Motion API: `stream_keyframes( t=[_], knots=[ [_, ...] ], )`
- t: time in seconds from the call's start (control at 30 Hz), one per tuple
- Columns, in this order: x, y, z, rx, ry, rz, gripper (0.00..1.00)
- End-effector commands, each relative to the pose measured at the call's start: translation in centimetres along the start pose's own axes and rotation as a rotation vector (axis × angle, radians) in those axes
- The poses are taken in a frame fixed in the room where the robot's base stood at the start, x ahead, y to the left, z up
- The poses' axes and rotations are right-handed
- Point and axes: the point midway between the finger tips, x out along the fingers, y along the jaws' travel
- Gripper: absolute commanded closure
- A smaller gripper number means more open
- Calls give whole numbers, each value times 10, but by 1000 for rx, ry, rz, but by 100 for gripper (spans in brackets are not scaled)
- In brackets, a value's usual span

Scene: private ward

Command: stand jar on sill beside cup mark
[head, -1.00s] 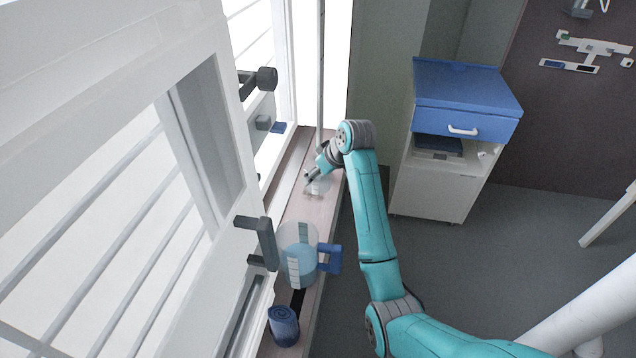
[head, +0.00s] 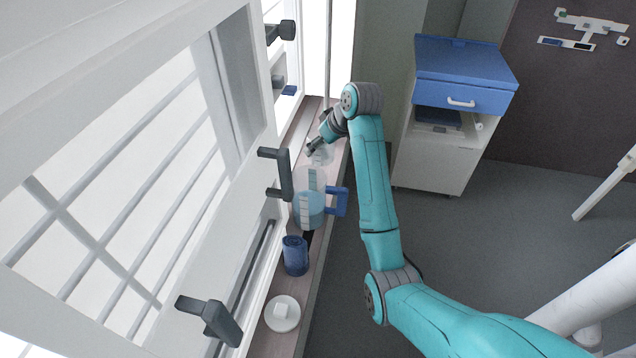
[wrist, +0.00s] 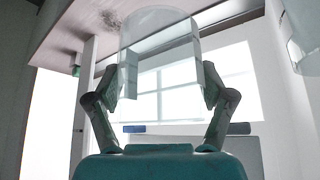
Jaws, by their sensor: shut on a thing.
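My gripper (head: 318,146) is over the far part of the wooden window sill (head: 338,165). Its fingers are closed on the sides of a clear, see-through jar (wrist: 157,50), which fills the middle of the wrist view. In the head view the jar (head: 321,156) is a faint clear shape under the fingers, just beyond the jug. I cannot tell whether its base touches the sill. A dark speckled smudge (wrist: 109,19) shows on the wooden surface in the wrist view; I cannot tell whether it is the cup mark.
A clear jug (head: 309,205) with a blue handle stands on the sill nearer me. A blue cup-like roll (head: 295,256) and a white dish (head: 270,313) follow. The open window frame (head: 235,130) with handles borders the left. A blue-topped cabinet (head: 463,75) stands right.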

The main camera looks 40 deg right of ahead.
Motion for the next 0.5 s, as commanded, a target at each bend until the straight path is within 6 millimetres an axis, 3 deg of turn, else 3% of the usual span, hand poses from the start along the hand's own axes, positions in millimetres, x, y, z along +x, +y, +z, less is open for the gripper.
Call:
stream_keyframes(
  t=[0.23, 0.5],
  knots=[
    [36, 0, 24, 2, -3, -2, 57],
    [53, 0, 35, 1, -2, -1, 57]
  ],
)
